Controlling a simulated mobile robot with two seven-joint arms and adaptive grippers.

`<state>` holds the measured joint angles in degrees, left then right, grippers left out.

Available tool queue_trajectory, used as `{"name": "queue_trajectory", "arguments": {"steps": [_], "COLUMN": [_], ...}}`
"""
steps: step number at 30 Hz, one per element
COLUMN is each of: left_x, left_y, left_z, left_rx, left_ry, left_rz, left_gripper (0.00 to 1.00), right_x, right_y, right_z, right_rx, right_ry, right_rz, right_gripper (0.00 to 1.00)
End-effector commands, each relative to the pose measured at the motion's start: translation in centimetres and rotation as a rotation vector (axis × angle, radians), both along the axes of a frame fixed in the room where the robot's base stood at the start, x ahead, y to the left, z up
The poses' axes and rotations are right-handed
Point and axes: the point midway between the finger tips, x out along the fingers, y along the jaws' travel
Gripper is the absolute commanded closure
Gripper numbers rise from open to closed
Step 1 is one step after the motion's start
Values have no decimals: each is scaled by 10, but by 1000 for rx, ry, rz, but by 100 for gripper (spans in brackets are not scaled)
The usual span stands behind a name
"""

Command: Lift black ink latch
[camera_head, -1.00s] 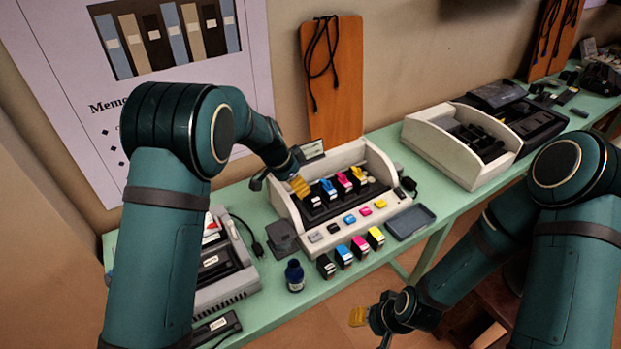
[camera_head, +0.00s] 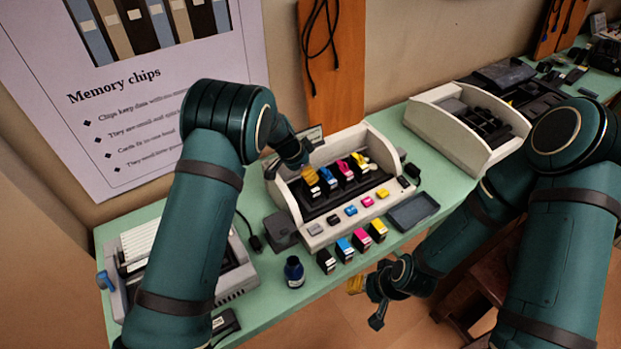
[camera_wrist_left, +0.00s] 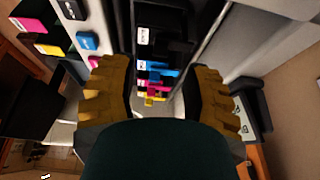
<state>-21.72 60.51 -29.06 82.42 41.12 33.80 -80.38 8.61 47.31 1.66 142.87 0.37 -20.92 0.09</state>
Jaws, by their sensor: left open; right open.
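The black ink latch (camera_head: 312,190) is at the left end of the row in the open cream printer (camera_head: 318,240), beside the blue, magenta and yellow latches. In the left wrist view the black ink latch (camera_wrist_left: 165,22) lies beyond the fingertips, above the blue one (camera_wrist_left: 158,68) in the picture. My left gripper (camera_head: 292,175) is open over the printer's left end, close to the black latch, and partly hides it. Its yellow-padded fingers (camera_wrist_left: 160,92) stand wide apart with nothing held. My right gripper (camera_head: 364,300) is open and empty in front of the table.
Several ink cartridges (camera_head: 360,240) and a dark ink bottle (camera_head: 294,271) stand before the printer. A dark tray (camera_head: 413,211) lies to its right. A second cream device (camera_head: 465,130) stands farther right. An upright orange board (camera_head: 335,75) is behind.

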Motion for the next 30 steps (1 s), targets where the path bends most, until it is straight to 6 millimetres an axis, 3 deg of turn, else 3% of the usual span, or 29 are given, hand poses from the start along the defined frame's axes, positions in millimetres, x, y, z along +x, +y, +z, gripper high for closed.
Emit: {"name": "queue_trajectory", "arguments": {"steps": [3, 9, 21, 25, 26, 30], "left_x": [4, 9, 11, 11, 11, 11], "left_y": [-6, -12, -14, -14, -14, -14], "left_z": [-20, -39, -43, -43, -43, -43], "left_rx": [2, 1, 1, 0, 0, 0], "left_ry": [2, 1, -1, 0, 0, 0], "left_rz": [-2, 0, -1, -1, -1, -1], "left_gripper": [52, 52, 49, 95, 100, 100], "right_x": [0, 0, 0, 0, 0, 0], "right_y": [0, 0, 0, 0, 0, 0], "right_z": [1, 2, 2, 2, 2, 2], "right_rx": [0, 0, 0, 0, 0, 0], "right_ry": [0, 0, 0, 0, 0, 0], "right_rz": [0, 0, 0, 0, 0, 0], "right_gripper": [53, 53, 53, 53, 53, 53]}}
